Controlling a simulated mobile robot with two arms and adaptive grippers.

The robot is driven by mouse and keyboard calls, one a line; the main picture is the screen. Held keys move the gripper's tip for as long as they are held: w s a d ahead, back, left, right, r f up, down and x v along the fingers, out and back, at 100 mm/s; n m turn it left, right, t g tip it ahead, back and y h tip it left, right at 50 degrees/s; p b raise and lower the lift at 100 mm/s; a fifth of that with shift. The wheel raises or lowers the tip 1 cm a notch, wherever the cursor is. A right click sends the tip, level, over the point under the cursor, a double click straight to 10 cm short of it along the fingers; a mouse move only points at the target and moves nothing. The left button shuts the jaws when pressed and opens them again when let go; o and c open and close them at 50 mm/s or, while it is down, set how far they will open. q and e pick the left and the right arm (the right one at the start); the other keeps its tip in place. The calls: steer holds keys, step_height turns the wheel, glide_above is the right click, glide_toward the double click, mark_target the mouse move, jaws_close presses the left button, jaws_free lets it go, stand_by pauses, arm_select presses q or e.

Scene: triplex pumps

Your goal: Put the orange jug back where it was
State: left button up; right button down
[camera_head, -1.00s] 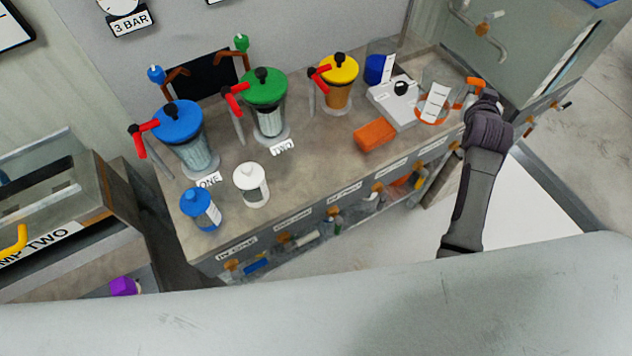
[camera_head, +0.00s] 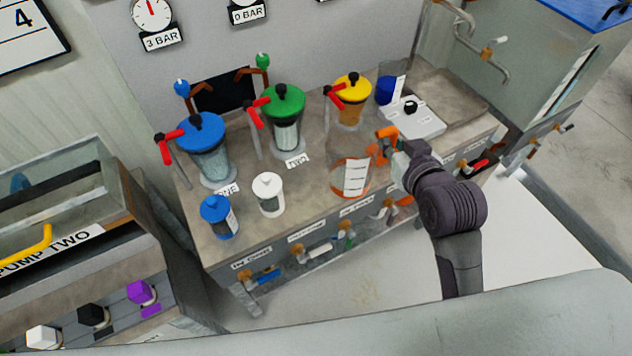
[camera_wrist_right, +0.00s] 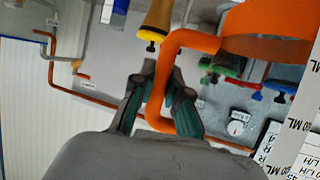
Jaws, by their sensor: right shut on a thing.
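The orange jug (camera_head: 337,179) is a clear vessel with orange trim, an orange handle and a white label. It shows in front of the yellow-lidded pump (camera_head: 350,103), near the bench's front edge. I cannot tell whether its base touches the bench. My right gripper (camera_head: 396,150) is at the jug's right side, shut on the handle. In the right wrist view the fingers (camera_wrist_right: 163,110) close around the orange handle, and the jug's orange band (camera_wrist_right: 268,28) is at the upper right. My left gripper is not in view.
Blue-lidded (camera_head: 203,138) and green-lidded (camera_head: 284,106) pumps stand left of the jug. A blue bottle (camera_head: 216,222) and a white jar (camera_head: 268,192) stand in front of them. A white device (camera_head: 420,118) and a dark blue container (camera_head: 386,90) are behind right. The bench's right end (camera_head: 472,122) is clear.

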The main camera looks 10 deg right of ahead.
steer(key=w+d+f+y, duration=0.1)
steer(key=w+d+f, duration=0.2)
steer(key=d, duration=0.2)
steer(key=shift+n, duration=0.4)
steer(key=w+a+f, duration=0.2)
steer(key=w+f, duration=0.1)
steer(key=w+a+f+p, duration=0.1)
steer(key=w+a+f, duration=0.1)
steer(key=a+f, duration=0.1)
steer(key=w+a+f+p, duration=0.1)
steer(key=w+a+f, duration=0.1)
steer(key=w+f, duration=0.1)
steer(key=shift+w+a+f, duration=0.3)
steer(key=shift+w+f, duration=0.05)
steer(key=shift+f, duration=0.35)
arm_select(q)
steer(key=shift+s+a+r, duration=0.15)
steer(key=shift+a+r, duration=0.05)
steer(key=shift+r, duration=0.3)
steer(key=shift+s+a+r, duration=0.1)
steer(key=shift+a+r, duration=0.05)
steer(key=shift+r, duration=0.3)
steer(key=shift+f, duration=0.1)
arm_select(e)
steer(key=shift+f, duration=0.15)
steer(key=c, duration=1.2)
jaws_free()
